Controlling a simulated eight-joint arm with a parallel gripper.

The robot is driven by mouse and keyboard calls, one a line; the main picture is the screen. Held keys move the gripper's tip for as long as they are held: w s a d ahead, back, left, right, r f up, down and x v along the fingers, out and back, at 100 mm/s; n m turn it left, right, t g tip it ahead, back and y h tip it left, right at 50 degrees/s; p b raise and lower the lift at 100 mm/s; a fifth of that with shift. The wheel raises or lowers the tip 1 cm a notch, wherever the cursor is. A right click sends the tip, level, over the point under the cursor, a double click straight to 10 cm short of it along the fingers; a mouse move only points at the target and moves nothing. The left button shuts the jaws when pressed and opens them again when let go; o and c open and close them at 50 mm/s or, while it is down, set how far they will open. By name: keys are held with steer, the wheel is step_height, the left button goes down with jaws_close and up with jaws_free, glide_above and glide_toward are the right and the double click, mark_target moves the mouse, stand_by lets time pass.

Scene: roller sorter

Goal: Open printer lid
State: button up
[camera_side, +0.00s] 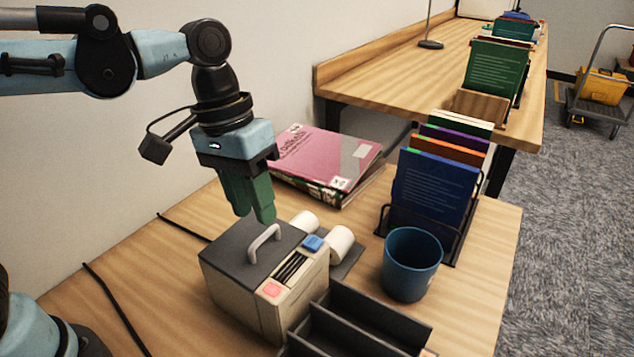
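The printer (283,313) is a beige box with a dark grey lid (228,252) that lies shut on top. A light grey handle (264,243) arches up from the lid. A blue button (312,243) and a pink button (271,289) are on the front strip, with dark slots between them. My gripper (263,216) has green fingers and points down just above the back of the lid, behind the handle. Its fingers look close together, and I cannot tell whether there is a gap between them or whether they touch the lid.
White rolls (340,244) lie beside the printer. A dark blue cup (411,264) stands to the right, near a rack of books (433,185). A black divided tray (366,322) sits in front. Pink binders (325,160) lie behind. Black cables (115,308) run along the table at left.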

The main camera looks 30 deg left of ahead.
mark_target(262, 248)
steer(key=shift+d+f, duration=0.2)
steer(key=shift+f, duration=0.7)
steer(key=shift+d+f, duration=0.15)
steer(key=shift+f, duration=0.7)
jaws_close()
